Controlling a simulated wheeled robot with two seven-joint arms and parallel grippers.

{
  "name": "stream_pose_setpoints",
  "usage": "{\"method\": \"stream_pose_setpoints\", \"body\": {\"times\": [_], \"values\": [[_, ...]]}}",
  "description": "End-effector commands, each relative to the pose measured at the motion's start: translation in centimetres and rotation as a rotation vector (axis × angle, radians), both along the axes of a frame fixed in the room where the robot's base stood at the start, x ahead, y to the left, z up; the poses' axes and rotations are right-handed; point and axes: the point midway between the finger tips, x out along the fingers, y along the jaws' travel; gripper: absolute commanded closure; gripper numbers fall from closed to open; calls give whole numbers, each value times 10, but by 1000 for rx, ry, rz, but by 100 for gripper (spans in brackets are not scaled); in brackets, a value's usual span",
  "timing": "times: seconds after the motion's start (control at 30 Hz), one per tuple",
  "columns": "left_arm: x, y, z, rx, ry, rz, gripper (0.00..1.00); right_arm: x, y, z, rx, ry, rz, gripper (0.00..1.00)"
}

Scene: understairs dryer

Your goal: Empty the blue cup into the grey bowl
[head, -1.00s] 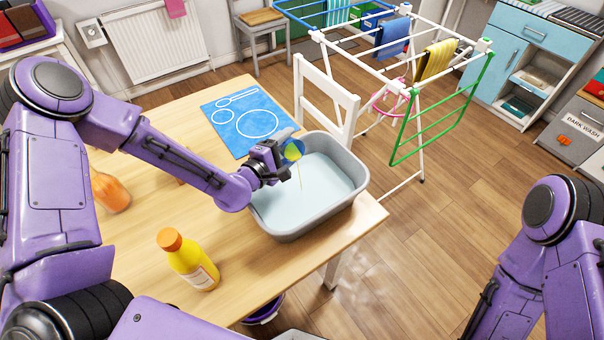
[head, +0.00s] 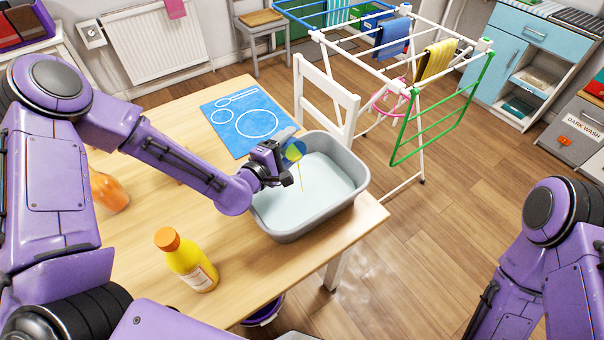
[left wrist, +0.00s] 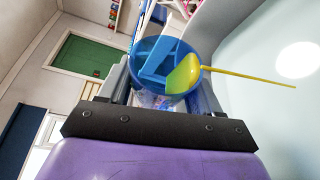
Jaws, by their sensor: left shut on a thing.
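My left gripper (head: 284,165) is shut on the blue cup (head: 297,149) and holds it tipped above the grey bowl (head: 357,189), near its far left side. The cup's open mouth shows in the left wrist view (left wrist: 153,58), with yellow liquid (left wrist: 184,75) at its lip. A thin yellow stream (head: 300,178) runs down from the cup into the bowl. The bowl is a large grey tub on the wooden table, with a pale, whitish inside. My right gripper is out of view; only part of that arm shows.
A yellow bottle with an orange cap (head: 186,262) and an orange bottle (head: 108,192) stand on the table (head: 135,235). A blue mat (head: 243,119) lies behind the bowl. A white chair (head: 327,104) and a drying rack (head: 400,93) stand beyond the table.

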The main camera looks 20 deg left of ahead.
Motion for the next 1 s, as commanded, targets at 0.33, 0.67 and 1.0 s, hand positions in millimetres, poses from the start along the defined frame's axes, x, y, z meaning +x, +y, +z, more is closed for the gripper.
{"method": "stream_pose_setpoints", "body": {"times": [0.33, 0.67, 1.0], "values": [[-2, -3, 1, 27, -22, -1, 66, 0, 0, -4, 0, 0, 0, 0], [-4, -6, 2, 52, -42, -1, 66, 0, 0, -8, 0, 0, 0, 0], [-5, -8, 3, 77, -63, -1, 66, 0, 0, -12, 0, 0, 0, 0]]}}
